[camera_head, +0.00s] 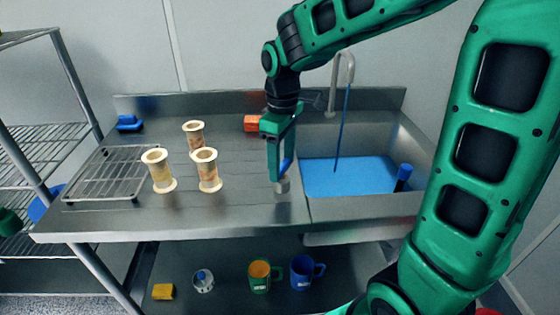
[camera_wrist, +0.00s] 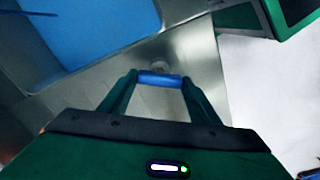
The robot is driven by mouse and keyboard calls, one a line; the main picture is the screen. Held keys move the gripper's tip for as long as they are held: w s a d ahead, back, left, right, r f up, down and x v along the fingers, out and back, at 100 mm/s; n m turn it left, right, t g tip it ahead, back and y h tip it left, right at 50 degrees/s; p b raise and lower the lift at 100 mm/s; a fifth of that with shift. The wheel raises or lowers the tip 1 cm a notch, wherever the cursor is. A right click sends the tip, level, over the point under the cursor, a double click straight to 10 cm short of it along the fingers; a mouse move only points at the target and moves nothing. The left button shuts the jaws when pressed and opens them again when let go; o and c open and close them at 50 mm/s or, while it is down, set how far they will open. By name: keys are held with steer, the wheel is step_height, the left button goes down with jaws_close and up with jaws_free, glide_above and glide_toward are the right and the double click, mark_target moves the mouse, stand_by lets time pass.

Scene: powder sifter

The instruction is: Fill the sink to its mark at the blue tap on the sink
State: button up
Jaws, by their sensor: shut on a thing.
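The steel sink (camera_head: 375,132) is set in the right part of the counter, with flat blue water (camera_head: 345,178) in it. A thin blue stream (camera_head: 342,130) runs from the curved spout (camera_head: 333,85) into the water. The blue tap handle (camera_head: 287,165) stands on a short grey post (camera_head: 283,186) at the sink's left front. My gripper (camera_head: 279,172) points down and is shut on this handle. In the wrist view, the blue tap handle (camera_wrist: 160,80) lies across between my fingertips. I cannot make out the fill mark.
Several tan cylinders, one at the front (camera_head: 159,171), stand left of my gripper, beside a wire rack (camera_head: 105,172). An orange block (camera_head: 252,123) lies behind. A dark blue-topped object (camera_head: 403,178) stands in the sink's right side. Mugs (camera_head: 301,273) sit on the lower shelf.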

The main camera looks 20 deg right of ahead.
mark_target(283, 164)
steer(key=n, duration=0.5)
steer(key=shift+w+d+r+n, duration=0.1)
steer(key=shift+n, duration=0.6)
steer(key=o, duration=1)
steer(key=shift+o, duration=0.2)
step_height(283, 164, up, 11)
steer(key=shift+f, duration=0.2)
